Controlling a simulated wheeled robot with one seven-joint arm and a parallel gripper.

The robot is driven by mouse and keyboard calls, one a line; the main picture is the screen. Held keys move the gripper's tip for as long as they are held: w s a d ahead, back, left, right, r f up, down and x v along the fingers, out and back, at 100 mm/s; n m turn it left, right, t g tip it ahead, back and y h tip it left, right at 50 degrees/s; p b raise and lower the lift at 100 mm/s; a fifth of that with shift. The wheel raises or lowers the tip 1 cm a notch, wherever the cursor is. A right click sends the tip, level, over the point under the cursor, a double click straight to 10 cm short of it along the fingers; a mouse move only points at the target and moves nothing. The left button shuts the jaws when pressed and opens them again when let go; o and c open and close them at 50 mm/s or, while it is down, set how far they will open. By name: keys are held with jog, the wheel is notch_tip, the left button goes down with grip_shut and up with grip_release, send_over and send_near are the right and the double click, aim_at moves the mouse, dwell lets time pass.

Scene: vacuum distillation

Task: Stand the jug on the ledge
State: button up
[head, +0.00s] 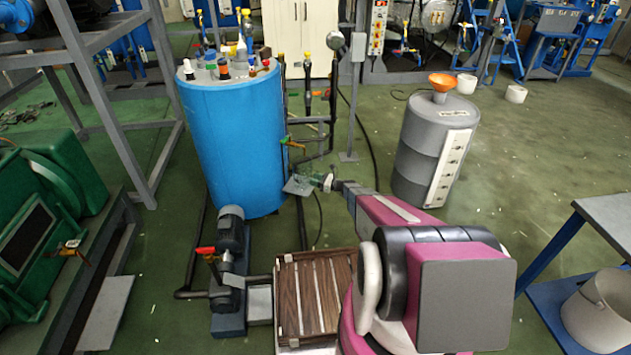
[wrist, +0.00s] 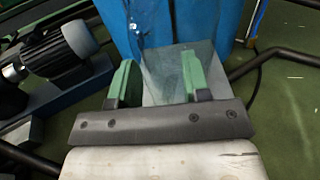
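The jug (wrist: 163,72) is clear, see-through glass, and its outline is faint in the wrist view. It sits between the two green fingers of my gripper (wrist: 158,84), which stand apart with the jug filling the gap. In the head view my gripper (head: 322,181) is small, beside the lower right of the blue drum, and the jug there is hard to make out. The ledge (head: 294,188) is a small grey plate by the drum. In the wrist view the ledge (wrist: 212,72) lies behind and below the jug. I cannot tell whether the jug's base touches it.
The blue drum (head: 232,140) stands just behind the ledge, with several bottles on top. Pipes (head: 301,222) run close by. A pump (head: 230,250) is at the left, and a slatted wooden crate (head: 315,290) is in front. A grey drum (head: 430,150) with an orange funnel stands right.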

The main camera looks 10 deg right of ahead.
jog(key=shift+d, duration=0.1)
jog(key=v, duration=1.1)
jog(key=s+a+r+n+g+h, duration=0.3)
jog(key=s+a+r+n+g, duration=0.15)
jog(key=s+r+n, duration=0.35)
jog(key=s+a+r+n+g+h, duration=0.3)
jog(key=s+a+r+n, duration=0.25)
jog(key=s, duration=0.35)
jog(key=s+d+r+n+h, duration=0.4)
jog(key=s+r+n+h, duration=0.5)
jog(key=s+r, duration=0.5)
jog(key=s+n, duration=0.1)
jog(key=s, duration=0.1)
jog(key=shift+s+g+h, duration=0.3)
jog(key=shift+g+h, duration=0.05)
jog(key=shift+h, duration=0.05)
jog(key=shift+d, duration=0.15)
